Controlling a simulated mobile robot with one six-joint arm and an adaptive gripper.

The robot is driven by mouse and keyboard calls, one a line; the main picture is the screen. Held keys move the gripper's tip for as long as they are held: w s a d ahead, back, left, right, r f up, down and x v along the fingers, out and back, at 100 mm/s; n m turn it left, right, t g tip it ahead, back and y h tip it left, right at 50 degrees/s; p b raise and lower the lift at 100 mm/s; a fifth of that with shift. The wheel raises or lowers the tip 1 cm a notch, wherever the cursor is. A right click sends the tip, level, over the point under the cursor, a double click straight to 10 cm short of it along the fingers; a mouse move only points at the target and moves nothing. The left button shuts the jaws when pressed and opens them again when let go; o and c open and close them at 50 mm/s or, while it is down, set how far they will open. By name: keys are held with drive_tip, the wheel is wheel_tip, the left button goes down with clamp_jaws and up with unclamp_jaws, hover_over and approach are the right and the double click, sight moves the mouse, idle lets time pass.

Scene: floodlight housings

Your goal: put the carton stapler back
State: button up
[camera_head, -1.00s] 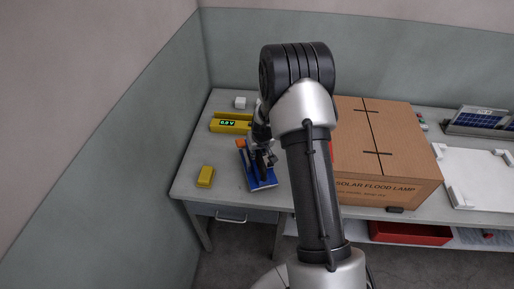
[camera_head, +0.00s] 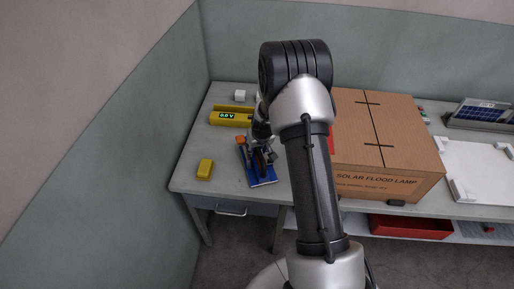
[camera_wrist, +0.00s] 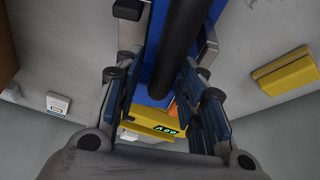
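The carton stapler appears to be the blue, metal-edged piece (camera_head: 262,176) at the left of the bench, partly hidden by my gripper (camera_head: 263,152). In the wrist view a thick black bar (camera_wrist: 178,45) runs over a blue surface (camera_wrist: 150,97) with a metal edge. My gripper's blue-padded fingers (camera_wrist: 160,85) are spread on either side of the bar. A strip of blue shows between the left finger and the bar. Whether the right finger touches is unclear. An orange part (camera_head: 240,140) shows at the far left end of the blue piece.
A yellow block (camera_head: 205,169) lies left of the blue piece. A large solar flood lamp carton (camera_head: 385,150) stands right of my arm. A red bin (camera_head: 410,228) sits below the bench.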

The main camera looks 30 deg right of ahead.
drive_tip(key=s+a+r+n+p, duration=0.1)
drive_tip(key=s+a+r, duration=0.35)
drive_tip(key=r, duration=0.55)
drive_tip(key=s+a+r+y+p, duration=0.1)
drive_tip(key=s+a+r, duration=0.4)
drive_tip(key=r, duration=0.5)
drive_tip(key=s+a+r+n+p, duration=0.1)
drive_tip(key=s+a+r, duration=0.2)
drive_tip(key=s+r, duration=0.55)
drive_tip(key=s+a+r, duration=0.2)
drive_tip(key=s+r, duration=0.1)
drive_tip(key=s, duration=0.5)
drive_tip(key=s+a+r, duration=0.2)
drive_tip(key=s+r, duration=0.2)
drive_tip(key=s, duration=0.4)
drive_tip(key=shift+s+a+r, duration=0.15)
drive_tip(key=shift+s, duration=0.25)
